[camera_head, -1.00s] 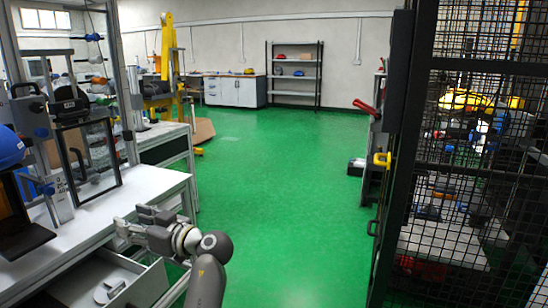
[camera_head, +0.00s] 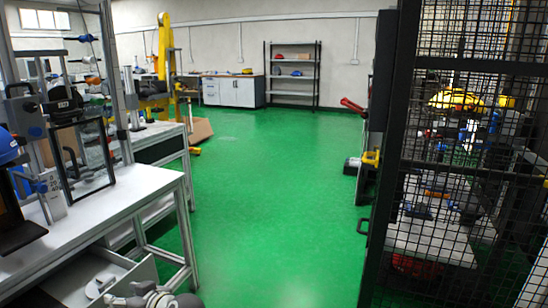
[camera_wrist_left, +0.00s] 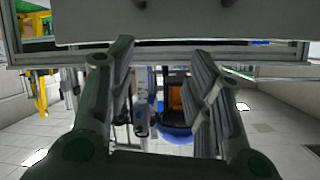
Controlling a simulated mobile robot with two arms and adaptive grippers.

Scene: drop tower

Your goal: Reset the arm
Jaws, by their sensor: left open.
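My left gripper (camera_head: 124,300) shows only partly at the bottom edge of the head view, low beside the open drawer (camera_head: 140,272) of the white workbench (camera_head: 120,200). In the left wrist view the two fingers of my left gripper (camera_wrist_left: 160,65) stand wide apart, with nothing held between them. That view appears upside down, with the bench edge (camera_wrist_left: 180,57) across the top behind the fingers. My right gripper is not in view.
A blue helmet (camera_head: 6,147) and a dark-framed panel (camera_head: 82,160) stand on the bench at left. A black mesh cage (camera_head: 455,150) stands at right. The green floor (camera_head: 270,200) between is clear. A shelf rack (camera_head: 292,75) stands at the back wall.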

